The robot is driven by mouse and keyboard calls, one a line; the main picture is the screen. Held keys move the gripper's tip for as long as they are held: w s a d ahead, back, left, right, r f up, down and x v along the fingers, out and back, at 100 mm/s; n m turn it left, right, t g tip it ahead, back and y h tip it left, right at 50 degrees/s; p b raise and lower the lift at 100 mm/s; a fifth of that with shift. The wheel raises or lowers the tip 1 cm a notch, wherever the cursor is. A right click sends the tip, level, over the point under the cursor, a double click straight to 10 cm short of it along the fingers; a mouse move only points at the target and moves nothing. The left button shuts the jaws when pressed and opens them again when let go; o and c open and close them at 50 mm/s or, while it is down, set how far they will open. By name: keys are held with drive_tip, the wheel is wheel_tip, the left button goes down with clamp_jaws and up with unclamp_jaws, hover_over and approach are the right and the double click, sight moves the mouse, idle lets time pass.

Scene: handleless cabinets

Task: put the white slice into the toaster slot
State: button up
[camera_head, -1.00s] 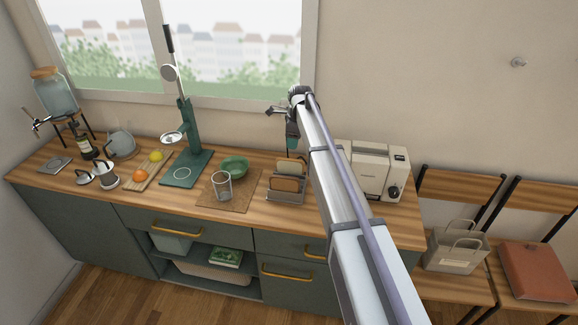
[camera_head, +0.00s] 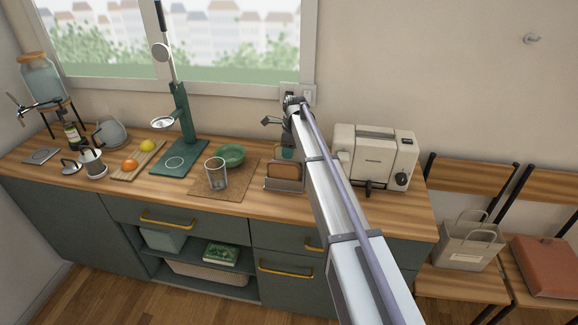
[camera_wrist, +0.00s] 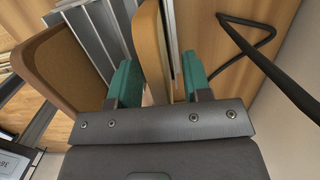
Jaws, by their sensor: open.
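A grey rack (camera_head: 284,186) stands on the wooden counter and holds bread slices upright. A brown slice (camera_head: 286,171) is at its front and also shows in the wrist view (camera_wrist: 62,62). My gripper (camera_head: 289,153) is down over the rack, partly hidden by my arm. In the wrist view its teal fingers (camera_wrist: 158,82) are open, one on each side of a slice with a tan edge (camera_wrist: 150,45). I cannot tell from this angle whether its face is white. The cream toaster (camera_head: 372,148) stands right of the rack; its slots cannot be made out.
A glass (camera_head: 216,173) and a green bowl (camera_head: 231,155) stand on a mat left of the rack. A green press (camera_head: 179,135) rises farther left. A thin black bar (camera_wrist: 255,55) crosses the right of the wrist view. Chairs (camera_head: 466,183) stand right of the counter.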

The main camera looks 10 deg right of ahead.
drive_tip(key=shift+r, duration=0.15)
drive_tip(key=shift+c, duration=0.3)
clamp_jaws()
drive_tip(key=shift+r, duration=0.1)
